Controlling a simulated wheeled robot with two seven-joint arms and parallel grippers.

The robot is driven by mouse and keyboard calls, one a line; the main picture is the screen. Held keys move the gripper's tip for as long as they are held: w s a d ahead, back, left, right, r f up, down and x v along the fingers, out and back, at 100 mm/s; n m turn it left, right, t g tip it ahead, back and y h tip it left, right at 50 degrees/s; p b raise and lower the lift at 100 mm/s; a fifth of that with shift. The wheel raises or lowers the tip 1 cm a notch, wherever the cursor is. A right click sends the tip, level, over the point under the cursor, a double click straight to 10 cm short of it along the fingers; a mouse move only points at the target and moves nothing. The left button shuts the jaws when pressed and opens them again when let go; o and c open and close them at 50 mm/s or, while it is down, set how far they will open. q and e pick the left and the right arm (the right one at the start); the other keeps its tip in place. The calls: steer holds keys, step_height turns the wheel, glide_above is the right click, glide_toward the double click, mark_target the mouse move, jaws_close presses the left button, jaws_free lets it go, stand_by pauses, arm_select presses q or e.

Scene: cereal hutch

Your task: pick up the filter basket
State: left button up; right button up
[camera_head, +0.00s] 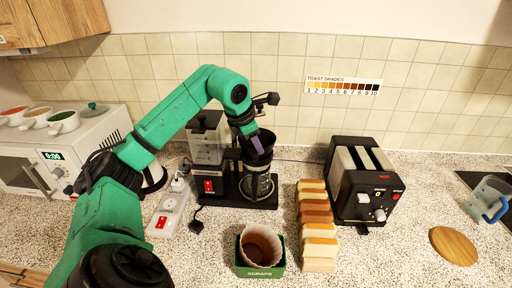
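The dark filter basket (262,155) sits in the upper part of the coffee maker (209,142), above the glass carafe (258,186). My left arm reaches over from the left, and its gripper (256,143) points down at the basket's top. The gripper overlaps the basket in the picture. Its fingers are small and dark, so I cannot tell whether they are open, shut or touching the basket. My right gripper is not in view.
A green scraps bin (261,271) with a paper filter (262,245) stands in front. Toast slices (318,225) and a black toaster (362,183) are to the right. A power strip (169,213) lies left. Counter is free around the round wooden lid (453,245).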

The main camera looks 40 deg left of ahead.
mark_target(264, 149)
arm_select(q)
steer(key=p+x, duration=0.2)
steer(key=x, duration=0.1)
steer(key=w+p+x, duration=0.1)
steer(key=x, duration=0.1)
steer(key=shift+w+d+r, duration=0.1)
steer(key=shift+w, duration=0.05)
steer(key=shift+f, duration=0.25)
steer(key=shift+s, duration=0.25)
jaws_close()
steer(key=shift+w, duration=0.1)
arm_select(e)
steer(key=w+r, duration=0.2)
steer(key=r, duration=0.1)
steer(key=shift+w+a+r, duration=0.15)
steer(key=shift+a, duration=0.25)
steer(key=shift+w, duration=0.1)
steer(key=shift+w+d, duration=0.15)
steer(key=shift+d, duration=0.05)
